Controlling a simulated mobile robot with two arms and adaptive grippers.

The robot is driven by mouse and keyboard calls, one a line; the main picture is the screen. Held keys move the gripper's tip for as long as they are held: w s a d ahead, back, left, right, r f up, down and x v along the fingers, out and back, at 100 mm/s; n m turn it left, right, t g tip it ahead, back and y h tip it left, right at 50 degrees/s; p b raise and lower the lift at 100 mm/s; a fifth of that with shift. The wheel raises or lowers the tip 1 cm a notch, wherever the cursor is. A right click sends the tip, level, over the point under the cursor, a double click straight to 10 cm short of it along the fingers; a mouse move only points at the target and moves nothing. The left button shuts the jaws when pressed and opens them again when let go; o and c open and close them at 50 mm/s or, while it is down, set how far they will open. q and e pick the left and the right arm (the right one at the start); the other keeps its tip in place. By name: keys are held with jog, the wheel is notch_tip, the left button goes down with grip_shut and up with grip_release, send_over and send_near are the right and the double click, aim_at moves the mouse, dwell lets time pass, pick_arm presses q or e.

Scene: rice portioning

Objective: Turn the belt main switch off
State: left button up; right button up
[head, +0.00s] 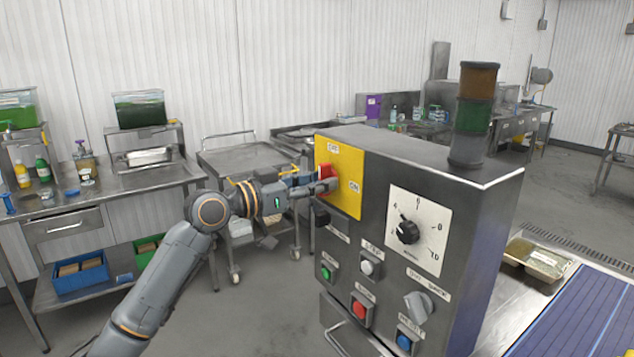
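The belt main switch is a red handle (325,171) on a yellow plate (345,166) at the upper left of the grey control box (376,255). The plate has one label near its top and an "ON" label at its right. My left gripper (328,185) is at the red handle, with a finger against or just in front of its lower part. The finger hides part of the handle, so its exact angle is unclear. I cannot tell whether the fingers are closed on it. My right gripper is not in view.
The box front also carries a dial (407,232), a grey selector knob (418,304) and green, white, red and blue buttons. A stack light (474,115) stands on top. A blue belt (585,318) and a filled tray (536,258) are at right. A steel cart (245,160) stands behind my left arm.

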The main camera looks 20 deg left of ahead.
pick_arm(q)
jog(key=v, duration=1.2)
dwell(0.4)
